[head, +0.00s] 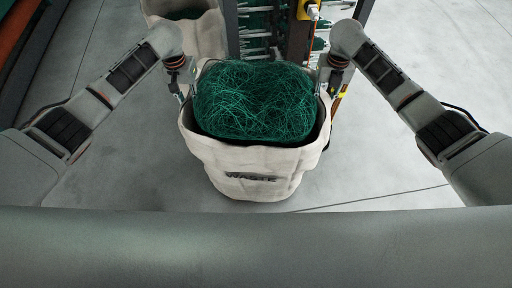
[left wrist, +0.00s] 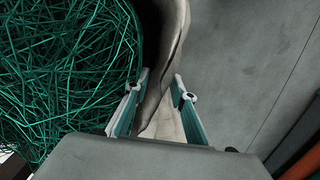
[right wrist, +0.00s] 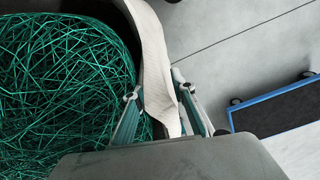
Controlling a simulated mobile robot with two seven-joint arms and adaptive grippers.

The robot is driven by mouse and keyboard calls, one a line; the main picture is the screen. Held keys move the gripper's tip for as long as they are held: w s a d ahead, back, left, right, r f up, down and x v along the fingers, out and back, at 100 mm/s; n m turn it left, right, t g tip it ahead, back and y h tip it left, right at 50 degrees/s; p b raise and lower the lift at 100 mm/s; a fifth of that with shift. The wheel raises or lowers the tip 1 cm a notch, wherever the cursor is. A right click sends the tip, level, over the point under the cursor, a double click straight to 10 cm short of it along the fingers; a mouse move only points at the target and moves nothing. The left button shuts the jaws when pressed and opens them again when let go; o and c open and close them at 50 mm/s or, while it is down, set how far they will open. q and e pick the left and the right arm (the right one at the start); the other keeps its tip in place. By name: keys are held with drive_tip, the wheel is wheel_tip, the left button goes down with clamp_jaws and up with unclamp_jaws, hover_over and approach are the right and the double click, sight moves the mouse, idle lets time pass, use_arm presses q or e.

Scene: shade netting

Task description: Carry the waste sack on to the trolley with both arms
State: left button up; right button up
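The cream waste sack (head: 255,172), lettered WASTE, stands upright on the floor, filled with tangled green netting (head: 255,100). My left gripper (head: 188,92) is at the sack's left rim. In the left wrist view its fingers (left wrist: 160,88) stand apart on both sides of the rim (left wrist: 165,50), with gaps showing. My right gripper (head: 325,90) is at the right rim; in the right wrist view its fingers (right wrist: 157,88) stand apart astride the rim (right wrist: 155,60). A low blue-edged dark platform on castors, seemingly the trolley (right wrist: 285,107), shows in the right wrist view.
A second cream sack (head: 200,35) stands behind at the left. A rack with green netting (head: 275,25) and a yellow fitting (head: 308,11) stands close behind the waste sack. Bare concrete floor (head: 385,175) lies to both sides.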

use_arm(q)
drive_tip(key=shift+f, duration=0.5)
use_arm(e)
drive_tip(key=shift+f, duration=0.5)
use_arm(q)
clamp_jaws()
use_arm(e)
clamp_jaws()
